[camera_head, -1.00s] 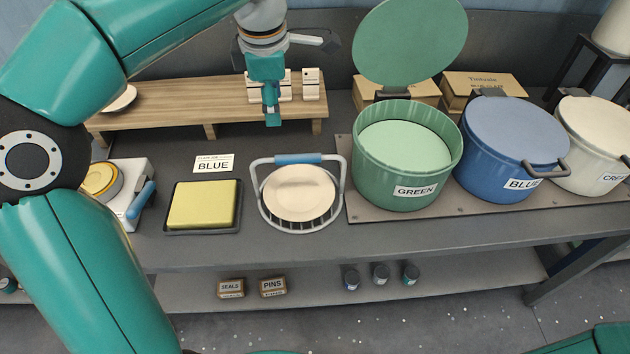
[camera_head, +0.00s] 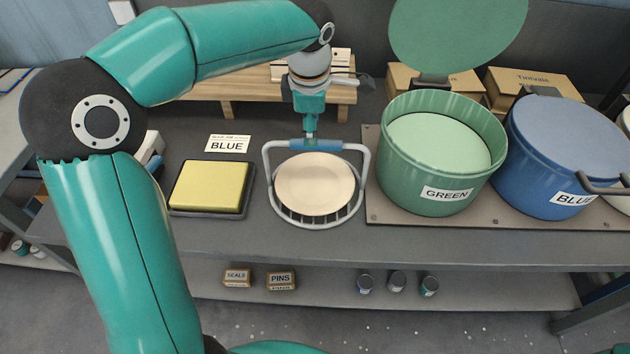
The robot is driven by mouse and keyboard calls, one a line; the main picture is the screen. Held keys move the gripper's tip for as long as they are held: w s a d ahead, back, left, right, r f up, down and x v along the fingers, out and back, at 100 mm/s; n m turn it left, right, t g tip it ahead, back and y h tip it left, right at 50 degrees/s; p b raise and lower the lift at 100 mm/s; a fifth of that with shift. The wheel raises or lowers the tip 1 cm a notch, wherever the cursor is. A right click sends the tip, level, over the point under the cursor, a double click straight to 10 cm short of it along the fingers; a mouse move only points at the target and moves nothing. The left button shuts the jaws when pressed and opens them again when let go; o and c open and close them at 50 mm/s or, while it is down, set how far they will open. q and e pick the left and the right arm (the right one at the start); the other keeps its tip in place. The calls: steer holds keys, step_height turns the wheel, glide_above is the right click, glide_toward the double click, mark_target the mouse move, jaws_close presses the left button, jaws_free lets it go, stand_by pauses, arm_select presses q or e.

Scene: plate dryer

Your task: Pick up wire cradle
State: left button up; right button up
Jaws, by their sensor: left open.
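The wire cradle (camera_head: 362,190) stands on the grey bench near the middle of the head view. It has a grey wire frame, an upright handle with a blue grip (camera_head: 328,146), and a cream plate (camera_head: 314,186) lying in it. My left gripper (camera_head: 310,135) points down at the blue grip, just above or at its left part. It is open; I cannot tell whether the fingers straddle the grip or touch it. My right gripper is not in view.
A green pot (camera_head: 430,165) with its lid raised stands close right of the cradle, beside a shut blue pot (camera_head: 545,150). A yellow pad in a dark tray (camera_head: 209,187) and a BLUE card (camera_head: 228,144) lie left. A wooden riser (camera_head: 215,88) stands behind.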

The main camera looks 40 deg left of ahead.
arm_select(q)
steer(key=f, duration=0.2)
steer(key=f+p, duration=0.1)
steer(key=f, duration=0.1)
steer(key=w+f, duration=0.1)
steer(key=f, duration=0.1)
steer(key=shift+w+a+f, duration=0.1)
steer(key=shift+a+f, duration=0.25)
steer(key=shift+f, duration=0.2)
steer(key=shift+f+b, duration=0.25)
steer(key=shift+b, duration=0.1)
stand_by(0.6)
jaws_close()
